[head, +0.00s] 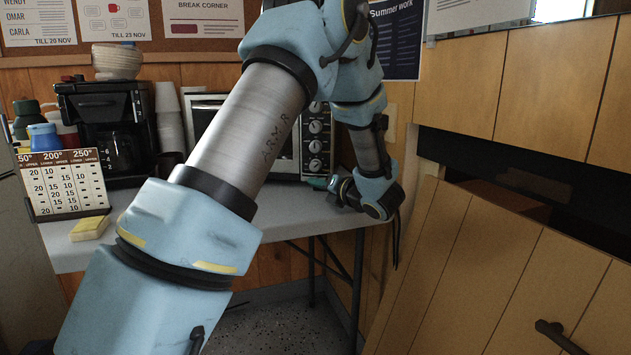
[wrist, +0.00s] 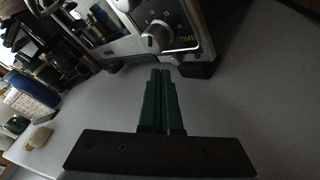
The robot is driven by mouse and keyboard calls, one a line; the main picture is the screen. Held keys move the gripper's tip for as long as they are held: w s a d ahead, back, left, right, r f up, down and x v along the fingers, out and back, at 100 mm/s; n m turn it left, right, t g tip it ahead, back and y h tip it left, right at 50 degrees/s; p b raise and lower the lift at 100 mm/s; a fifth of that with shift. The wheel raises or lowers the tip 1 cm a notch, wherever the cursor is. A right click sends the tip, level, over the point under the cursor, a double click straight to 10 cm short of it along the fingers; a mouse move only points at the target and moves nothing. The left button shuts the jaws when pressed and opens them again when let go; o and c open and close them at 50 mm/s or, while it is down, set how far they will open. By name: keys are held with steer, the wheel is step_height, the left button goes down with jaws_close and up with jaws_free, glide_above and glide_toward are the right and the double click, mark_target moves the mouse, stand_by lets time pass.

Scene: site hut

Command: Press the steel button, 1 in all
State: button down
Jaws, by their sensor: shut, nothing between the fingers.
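The toaster oven (head: 205,106) stands on the grey counter behind my arm, with a column of round knobs (head: 315,146) on its right-hand panel. In the wrist view, its lowest visible knob (wrist: 157,38) is silver and sits beside the word TIME on the dark panel (wrist: 183,18). In the head view, only a bit of green fingertip shows.
A coffee maker (head: 105,120), stacked cups (head: 169,122), a printed chart (head: 66,185) and a yellow sponge (head: 90,228) stand on the left. A slanted wooden panel (head: 480,270) is close on the right. The counter (head: 285,212) before the oven is clear.

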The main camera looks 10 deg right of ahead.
steer(key=shift+w+b, duration=0.2)
steer(key=shift+b, duration=0.1)
steer(key=shift+w+d, duration=0.15)
steer(key=shift+w, duration=0.05)
stand_by(0.3)
steer(key=shift+w+d+b, duration=0.15)
steer(key=shift+w+b, duration=0.2)
steer(key=shift+b, duration=0.1)
stand_by(0.6)
stand_by(0.3)
steer(key=shift+s+a+b, duration=0.3)
steer(key=shift+s+b, duration=0.25)
steer(key=shift+s, duration=0.2)
steer(key=shift+s+a+f+b, duration=0.1)
steer(key=shift+s+a+b, duration=0.3)
steer(key=shift+s, duration=0.3)
steer(key=shift+s+a+b, duration=0.15)
steer(key=shift+s+b, duration=0.3)
steer(key=shift+s, duration=0.2)
steer(key=shift+s+a+b, duration=0.2)
steer(key=shift+s, duration=0.3)
steer(key=shift+s+a+b, duration=0.15)
steer(key=shift+s+b, duration=0.05)
steer(key=shift+s, duration=0.3)
